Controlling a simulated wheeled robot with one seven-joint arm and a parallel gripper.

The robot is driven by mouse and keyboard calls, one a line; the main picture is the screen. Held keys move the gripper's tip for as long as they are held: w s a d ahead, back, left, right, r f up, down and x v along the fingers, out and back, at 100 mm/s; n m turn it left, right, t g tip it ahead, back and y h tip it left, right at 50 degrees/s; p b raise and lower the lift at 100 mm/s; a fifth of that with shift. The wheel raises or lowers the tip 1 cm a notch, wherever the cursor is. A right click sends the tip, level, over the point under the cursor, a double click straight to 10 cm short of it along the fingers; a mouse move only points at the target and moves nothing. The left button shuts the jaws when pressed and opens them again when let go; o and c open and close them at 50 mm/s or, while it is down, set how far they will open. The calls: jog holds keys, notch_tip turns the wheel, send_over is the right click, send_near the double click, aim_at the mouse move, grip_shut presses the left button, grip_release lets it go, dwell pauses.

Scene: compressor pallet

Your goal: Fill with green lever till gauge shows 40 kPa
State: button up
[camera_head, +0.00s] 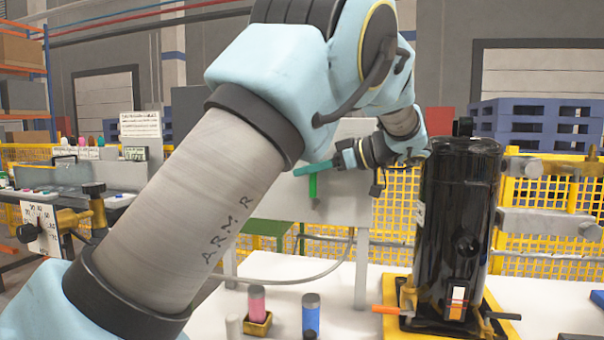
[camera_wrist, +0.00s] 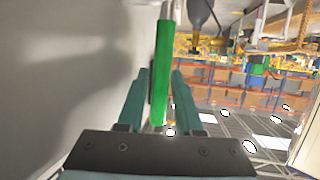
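The green lever (camera_head: 313,187) hangs from the light grey panel (camera_head: 340,207), pointing down in the head view. My gripper (camera_head: 313,168) is at the panel, with a teal finger across the lever's upper part. In the wrist view, the lever (camera_wrist: 162,70) runs between the two teal fingers of my gripper (camera_wrist: 161,72). Narrow gaps show beside it, so the fingers look open around it; contact is not clear. The black compressor (camera_head: 460,215) stands upright at right.
An orange-handled part (camera_head: 385,309) sits by the compressor's base. Yellow mesh fencing (camera_head: 397,222) runs behind. My arm hides much of the middle.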

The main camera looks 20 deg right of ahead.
jog(key=v, duration=0.8)
jog(key=shift+s+d+b, duration=0.2)
jog(key=shift+s+b, duration=0.15)
jog(key=shift+b, duration=0.05)
